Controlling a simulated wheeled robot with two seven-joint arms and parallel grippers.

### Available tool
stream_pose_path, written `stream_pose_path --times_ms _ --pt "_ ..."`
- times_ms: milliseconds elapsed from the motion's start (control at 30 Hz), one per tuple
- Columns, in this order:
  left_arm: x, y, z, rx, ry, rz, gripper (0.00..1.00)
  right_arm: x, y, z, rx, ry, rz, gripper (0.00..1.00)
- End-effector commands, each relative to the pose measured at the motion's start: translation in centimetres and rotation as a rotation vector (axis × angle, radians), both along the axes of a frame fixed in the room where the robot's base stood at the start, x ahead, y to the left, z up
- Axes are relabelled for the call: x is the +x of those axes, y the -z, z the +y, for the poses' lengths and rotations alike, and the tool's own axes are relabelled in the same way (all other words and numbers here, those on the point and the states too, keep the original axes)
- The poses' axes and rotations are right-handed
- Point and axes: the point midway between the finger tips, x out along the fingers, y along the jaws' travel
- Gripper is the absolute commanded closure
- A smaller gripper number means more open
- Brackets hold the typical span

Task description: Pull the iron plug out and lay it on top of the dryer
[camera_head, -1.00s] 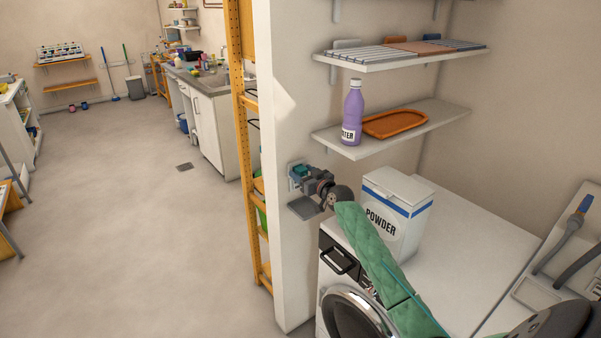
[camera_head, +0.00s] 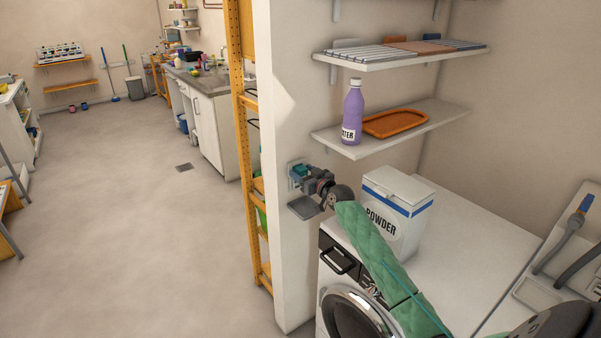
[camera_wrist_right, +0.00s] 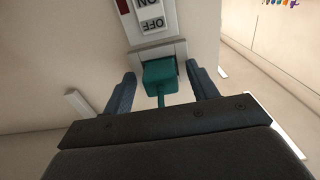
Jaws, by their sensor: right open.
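The iron plug (camera_wrist_right: 159,76) is a teal block with a short cord, seated in the wall socket (camera_wrist_right: 145,55); it also shows in the head view (camera_head: 299,171). My right gripper (camera_wrist_right: 162,88) is open, with one finger on each side of the plug and a visible gap on both sides. In the head view my right gripper (camera_head: 306,178) reaches the socket from the right and partly hides it. The dryer (camera_head: 480,240) is the white machine with a round door at lower right; its flat top is partly covered by my green-sleeved arm. My left gripper is not in view.
A white POWDER box (camera_head: 397,213) stands on the dryer top close to my right arm. A wall shelf (camera_head: 400,128) holds a purple bottle (camera_head: 352,112) and an orange tray (camera_head: 395,123).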

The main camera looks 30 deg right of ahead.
Motion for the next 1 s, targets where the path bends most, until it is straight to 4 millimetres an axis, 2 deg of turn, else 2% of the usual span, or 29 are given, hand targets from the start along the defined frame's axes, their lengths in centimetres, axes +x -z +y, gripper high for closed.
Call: stream_pose_path --times_ms 167,467,1000 --pt "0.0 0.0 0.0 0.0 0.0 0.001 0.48 0.0 0.0 0.0 0.0 0.0 0.0 0.42" --pt "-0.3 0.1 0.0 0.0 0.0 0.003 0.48 0.0 0.0 0.0 0.001 0.0 0.0 1.0" --pt "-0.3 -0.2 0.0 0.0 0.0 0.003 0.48 -1.3 0.1 -0.1 0.0 -0.001 0.001 1.0"
